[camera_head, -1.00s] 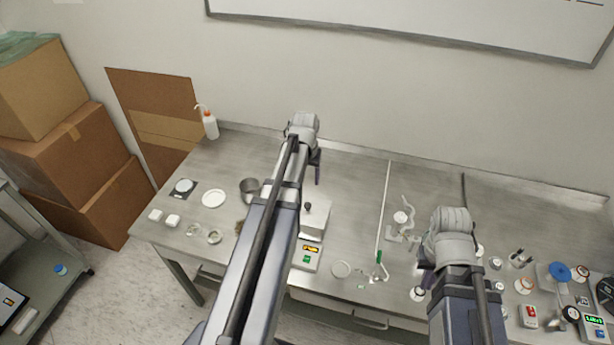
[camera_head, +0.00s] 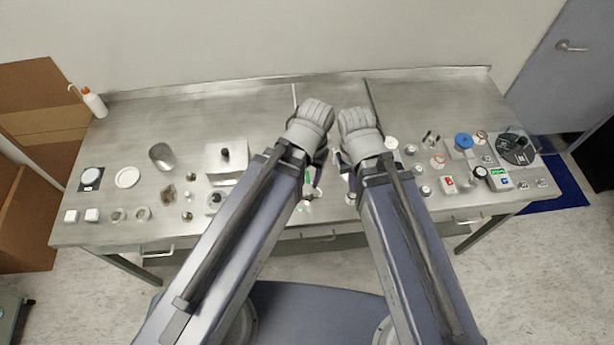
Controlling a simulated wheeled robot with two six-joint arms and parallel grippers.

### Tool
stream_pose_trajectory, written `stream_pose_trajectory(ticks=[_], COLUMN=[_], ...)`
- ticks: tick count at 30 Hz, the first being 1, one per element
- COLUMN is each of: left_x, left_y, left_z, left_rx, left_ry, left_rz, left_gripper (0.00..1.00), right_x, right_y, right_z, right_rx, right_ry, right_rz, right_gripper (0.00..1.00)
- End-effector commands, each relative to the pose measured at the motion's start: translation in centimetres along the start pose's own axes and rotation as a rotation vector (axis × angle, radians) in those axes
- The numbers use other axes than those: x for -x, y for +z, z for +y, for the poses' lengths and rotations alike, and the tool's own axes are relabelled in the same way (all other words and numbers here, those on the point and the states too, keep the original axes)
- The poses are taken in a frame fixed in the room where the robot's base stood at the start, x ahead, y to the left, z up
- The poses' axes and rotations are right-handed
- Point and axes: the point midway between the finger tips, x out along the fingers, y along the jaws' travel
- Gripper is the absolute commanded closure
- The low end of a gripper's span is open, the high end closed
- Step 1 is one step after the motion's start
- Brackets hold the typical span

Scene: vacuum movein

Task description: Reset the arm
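My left arm comes in from the lower left and my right arm from the lower right. Both reach over the middle of the metal bench (camera_head: 230,105), with their grey wrists side by side and a narrow gap between them. My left gripper (camera_head: 321,158) is mostly hidden beside its wrist. My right gripper (camera_head: 346,172) shows in part, on the inner side of its wrist. The fingertips are too small and covered to show whether either gripper is open or shut. I see nothing clearly held.
A white box-shaped instrument (camera_head: 226,157), dishes and a metal beaker (camera_head: 161,156) stand left of my arms. Glassware stands under the wrists. A blue-topped device (camera_head: 463,141), a black round device (camera_head: 515,149) and small jars stand at right. The back of the bench is largely clear.

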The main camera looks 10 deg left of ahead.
Motion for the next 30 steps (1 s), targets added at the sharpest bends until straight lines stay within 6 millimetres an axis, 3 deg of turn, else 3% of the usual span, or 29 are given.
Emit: stream_pose_trajectory(ticks=[11, 16, 20, 30], left_x=[0.1, -1.0, -3.4, -12.5], left_y=[0.5, 0.4, 0.3, -0.2], left_z=[0.8, 0.9, 1.1, 1.9], left_rx=[-0.022, -0.022, -0.024, -0.032], left_ry=[-0.004, -0.004, -0.005, -0.006], left_rz=[-0.005, -0.004, -0.004, -0.003], left_gripper=[0.36, 0.36, 0.36, 0.36], right_x=[0.0, -1.0, -3.4, -12.6], right_y=[0.0, -0.1, -0.2, -0.8], right_z=[0.0, -0.1, -0.3, -1.1], right_rx=[0.0, 0.001, 0.002, 0.01], right_ry=[0.0, 0.0, 0.001, 0.003], right_rz=[0.0, 0.0, 0.0, 0.001], right_gripper=[1.0, 1.0, 1.0, 1.0])
